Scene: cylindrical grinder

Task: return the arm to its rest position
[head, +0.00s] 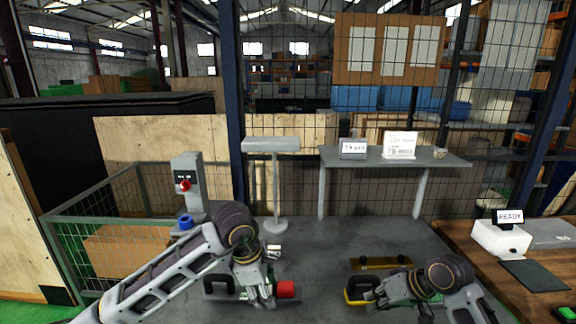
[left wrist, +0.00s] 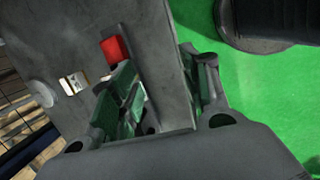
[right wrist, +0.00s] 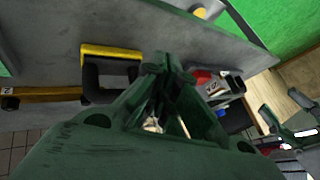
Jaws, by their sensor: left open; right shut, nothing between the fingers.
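My left arm reaches in from the left in the head view. Its gripper (head: 262,292) is low over the grey bench, just left of a red block (head: 286,289). In the left wrist view the left gripper (left wrist: 160,95) has its green fingers apart with nothing between them, and the red block (left wrist: 115,50) lies beyond them. My right gripper (head: 398,296) is over the bench's right part, beside a yellow and black handle (head: 358,284). In the right wrist view the right gripper (right wrist: 163,68) has its fingertips together and empty, apart from the yellow and black handle (right wrist: 110,55).
A grey post with a red button (head: 186,185) stands behind my left arm. A T-shaped stand (head: 272,146) and a raised shelf (head: 400,158) with signs are at the back. A wooden table with a READY sign (head: 510,216) is at right. The bench middle is clear.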

